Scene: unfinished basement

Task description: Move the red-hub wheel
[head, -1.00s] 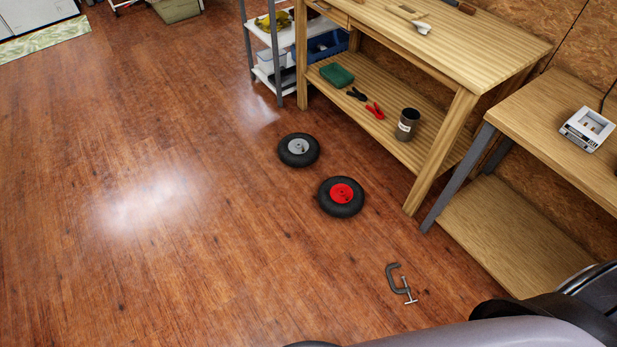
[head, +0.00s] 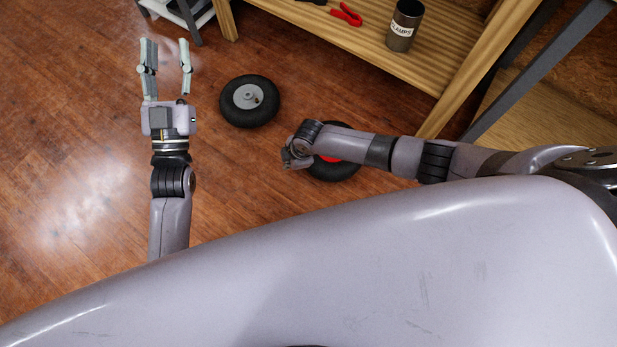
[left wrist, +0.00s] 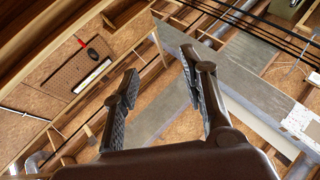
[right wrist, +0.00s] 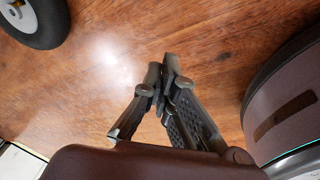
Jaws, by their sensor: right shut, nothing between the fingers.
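The red-hub wheel (head: 335,173) lies on the floor in the head view, partly hidden under my right arm. Its black tyre and a bit of red hub show. My right gripper (head: 289,160) is just left of it in the head view; its fingers are hard to make out there. In the right wrist view the right gripper (right wrist: 166,75) is shut and empty, with floor beyond. My left gripper (head: 166,57) is open and empty, left of both wheels. In the left wrist view the open left gripper (left wrist: 160,85) faces the ceiling and walls.
A grey-hub wheel (head: 250,101) lies up and left of the red-hub wheel; it also shows in the right wrist view (right wrist: 38,22). A wooden workbench (head: 400,65) with a clamps can (head: 404,27) and red clamp (head: 346,14) stands behind. Floor at left is clear.

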